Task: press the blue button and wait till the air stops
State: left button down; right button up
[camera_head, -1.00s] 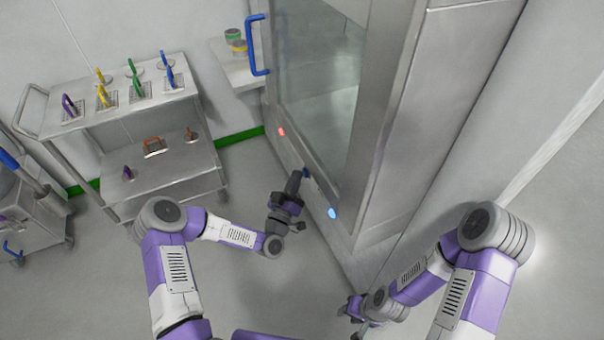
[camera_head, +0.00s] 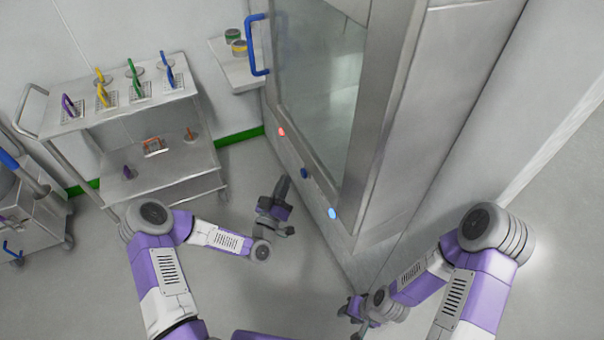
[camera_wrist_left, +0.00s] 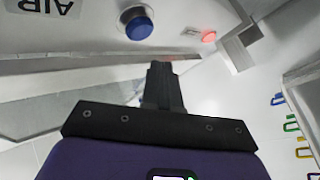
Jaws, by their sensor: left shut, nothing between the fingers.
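The blue button (camera_head: 304,173) is a dark blue knob on the front face of the steel cabinet (camera_head: 406,110), between a red light and a light blue light. It also shows in the left wrist view as a round blue cap in a dark collar (camera_wrist_left: 138,25), near a label reading AIR (camera_wrist_left: 45,7). My left gripper (camera_head: 283,184) is shut and empty, a little to the left of the button and apart from it. It also shows in the left wrist view (camera_wrist_left: 160,68). My right gripper (camera_head: 350,310) is low by the cabinet's base; its fingers are too small to read.
A red light (camera_head: 281,131) glows left of the button and a light blue light (camera_head: 332,213) glows right of it. The cabinet door has a blue handle (camera_head: 257,45). A steel cart (camera_head: 165,178) with colored-handled tools stands at left. The floor between is clear.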

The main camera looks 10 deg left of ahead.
pick_arm(q)
jog(key=shift+s+a, duration=0.45)
jog(key=shift+a, duration=0.2)
jog(key=shift+s+a, duration=0.45)
jog(key=shift+a, duration=0.15)
jog(key=s+d+f+m+g+h+p, duration=0.1)
jog(key=s+d+f+g, duration=0.4)
jog(key=f, duration=0.3)
jog(key=s+d+f+m+g+p, duration=0.1)
jog(key=s+d+f+g, duration=0.35)
jog(key=f+g, duration=0.25)
jog(key=s+a+f+n+g, duration=0.1)
jog(key=s+g, duration=0.3)
jog(key=s, duration=0.4)
jog(key=s+a+f+g+y, duration=0.1)
jog(key=s+f+g, duration=0.2)
jog(key=s, duration=0.6)
jog(key=shift+a+f+n+g+y, duration=0.15)
jog(key=shift+n+g+y, duration=0.2)
jog(key=shift+g, duration=0.35)
